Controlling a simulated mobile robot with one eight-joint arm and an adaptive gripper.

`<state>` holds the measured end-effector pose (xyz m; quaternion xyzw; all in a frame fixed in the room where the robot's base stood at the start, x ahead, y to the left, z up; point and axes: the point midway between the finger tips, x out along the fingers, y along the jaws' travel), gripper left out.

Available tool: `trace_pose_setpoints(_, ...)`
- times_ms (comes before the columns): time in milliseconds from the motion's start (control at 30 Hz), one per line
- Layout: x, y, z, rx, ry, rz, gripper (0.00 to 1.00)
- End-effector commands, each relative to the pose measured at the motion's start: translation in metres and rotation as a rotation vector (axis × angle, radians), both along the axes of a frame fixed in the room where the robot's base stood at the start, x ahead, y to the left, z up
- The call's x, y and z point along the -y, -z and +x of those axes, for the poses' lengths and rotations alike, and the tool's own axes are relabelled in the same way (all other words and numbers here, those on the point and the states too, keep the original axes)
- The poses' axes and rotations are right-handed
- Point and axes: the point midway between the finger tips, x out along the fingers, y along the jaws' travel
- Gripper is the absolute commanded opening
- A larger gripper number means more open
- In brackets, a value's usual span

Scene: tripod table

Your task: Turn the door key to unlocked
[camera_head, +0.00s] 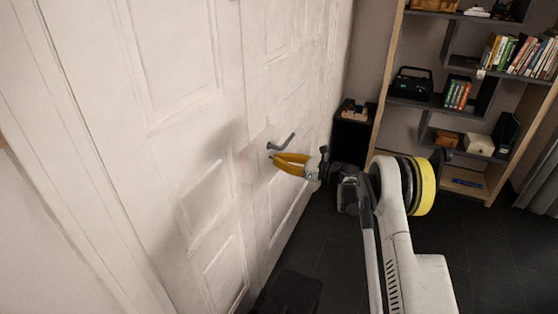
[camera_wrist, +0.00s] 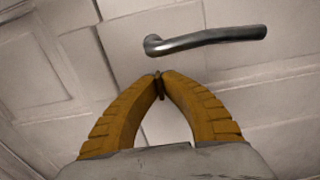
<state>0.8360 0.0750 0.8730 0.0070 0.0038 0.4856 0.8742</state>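The white panelled door (camera_head: 185,115) fills the left of the head view. Its metal lever handle (camera_head: 284,142) also shows in the wrist view (camera_wrist: 210,39), above my fingertips. My gripper (camera_head: 272,158) has orange fingers that reach to the door just below the handle. In the wrist view the fingertips (camera_wrist: 160,76) close together on a small dark key (camera_wrist: 160,90), which shows edge-on between them. In the head view the key is too small or hidden to make out. The keyhole is hidden behind the fingertips.
A shelf unit (camera_head: 377,125) with books (camera_head: 457,94) and a black radio (camera_head: 411,85) stands at the right. A small black cabinet (camera_head: 350,135) stands beside it. A dark object (camera_head: 287,293) is on the floor near the door. The dark floor (camera_head: 335,255) is otherwise mostly clear.

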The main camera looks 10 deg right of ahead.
Motion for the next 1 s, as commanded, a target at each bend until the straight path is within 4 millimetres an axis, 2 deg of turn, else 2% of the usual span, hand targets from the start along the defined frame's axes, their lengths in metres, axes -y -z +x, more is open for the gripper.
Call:
trace_pose_setpoints(133,0.0,0.0,0.0,0.0,0.0,0.0,0.0)
trace_pose_setpoints(167,0.0,0.0,0.0,0.0,0.0,0.0,0.13)
trace_pose_setpoints(200,0.0,0.0,0.0,0.0,0.0,0.0,0.15)
trace_pose_setpoints(567,0.005,0.0,-0.003,0.001,0.001,-0.001,0.15)
trace_pose_setpoints(667,0.018,0.0,-0.01,0.001,0.002,-0.001,0.15)
trace_pose_setpoints(1000,0.08,0.0,-0.049,0.001,0.003,-0.001,0.15)
